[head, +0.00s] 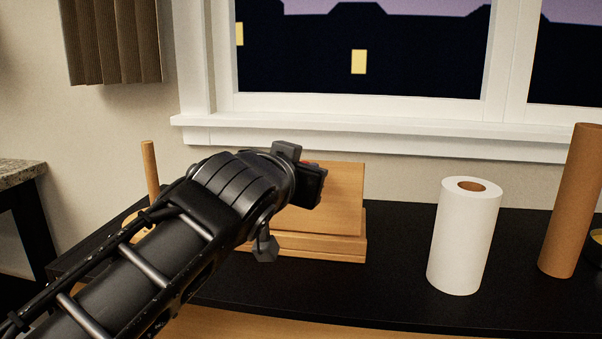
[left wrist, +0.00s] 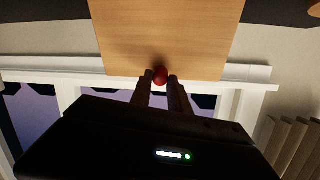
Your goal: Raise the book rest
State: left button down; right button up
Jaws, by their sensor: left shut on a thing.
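The book rest (head: 340,196) is light wood and stands on the black counter, with a tilted panel above a flat base (head: 335,246). In the left wrist view, the panel (left wrist: 170,35) fills the upper middle, and a red knob (left wrist: 161,75) sits at its edge. My left gripper (left wrist: 161,78) is shut on the red knob, one finger on each side. In the head view my left arm hides the left part of the rest and most of the knob. My right gripper is in neither view.
A white paper roll (head: 463,238) stands to the right of the rest, with a tall brown cylinder (head: 568,205) beyond it. A wooden rod (head: 150,170) rises behind my left arm. A window sill (head: 400,140) runs behind. The counter (head: 400,265) between rest and roll is clear.

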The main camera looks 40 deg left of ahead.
pick_arm(q)
jog(key=shift+f, duration=0.45)
jog(key=c, duration=1.6)
grip_release()
jog(key=shift+d, duration=0.1)
jog(key=shift+c, duration=0.2)
jog(key=o, duration=0.4)
jog(key=shift+r, duration=0.15)
jog(key=shift+r, duration=0.1)
jog(key=shift+p+v, duration=0.85)
jog(key=shift+v, duration=3)
